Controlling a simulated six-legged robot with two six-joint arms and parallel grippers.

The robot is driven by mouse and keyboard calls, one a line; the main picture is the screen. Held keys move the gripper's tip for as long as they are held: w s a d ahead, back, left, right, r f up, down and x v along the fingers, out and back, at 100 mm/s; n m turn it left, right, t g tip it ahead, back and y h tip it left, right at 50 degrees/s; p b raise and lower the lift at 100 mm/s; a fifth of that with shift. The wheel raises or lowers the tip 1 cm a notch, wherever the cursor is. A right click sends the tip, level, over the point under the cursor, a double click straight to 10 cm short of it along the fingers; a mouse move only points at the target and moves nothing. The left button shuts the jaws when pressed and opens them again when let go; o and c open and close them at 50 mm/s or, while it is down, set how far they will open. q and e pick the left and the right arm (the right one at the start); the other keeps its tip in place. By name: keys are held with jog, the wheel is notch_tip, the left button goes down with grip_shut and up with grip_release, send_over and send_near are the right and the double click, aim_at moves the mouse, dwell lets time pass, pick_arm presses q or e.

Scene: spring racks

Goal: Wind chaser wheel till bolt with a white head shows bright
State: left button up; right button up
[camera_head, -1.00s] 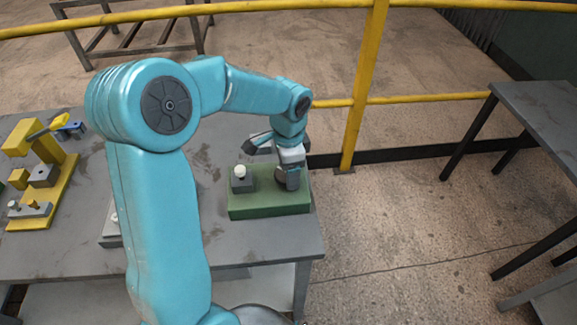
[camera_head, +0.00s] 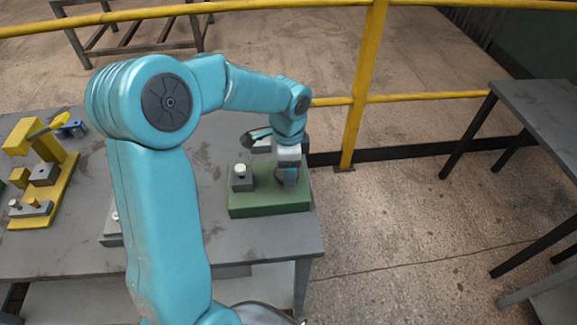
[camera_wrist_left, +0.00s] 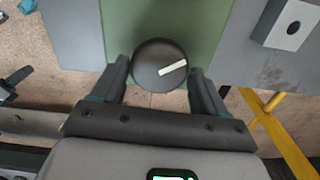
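The green base (camera_head: 262,205) sits at the right end of the grey table. On its left part is a grey block (camera_head: 242,184) carrying a bolt with a white head (camera_head: 240,170). My left gripper (camera_head: 289,182) points down over the right part of the base. In the left wrist view, the dark round chaser wheel (camera_wrist_left: 150,60) with a white mark lies between the fingertips of my left gripper (camera_wrist_left: 160,70). Both fingers appear to touch its sides. The wheel is mostly hidden by the gripper in the head view. My right gripper is in neither view.
A yellow fixture (camera_head: 60,185) stands at the table's left. A grey plate (camera_head: 110,235) is partly hidden behind my arm. A yellow railing (camera_head: 362,90) runs behind the table (camera_head: 270,245). Another dark table (camera_head: 545,115) stands at the right.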

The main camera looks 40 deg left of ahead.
pick_arm(q)
jog(key=shift+o, duration=1.2)
notch_tip(320, 180, up, 16)
jog(key=shift+r+p, duration=0.25)
jog(key=shift+p, duration=0.1)
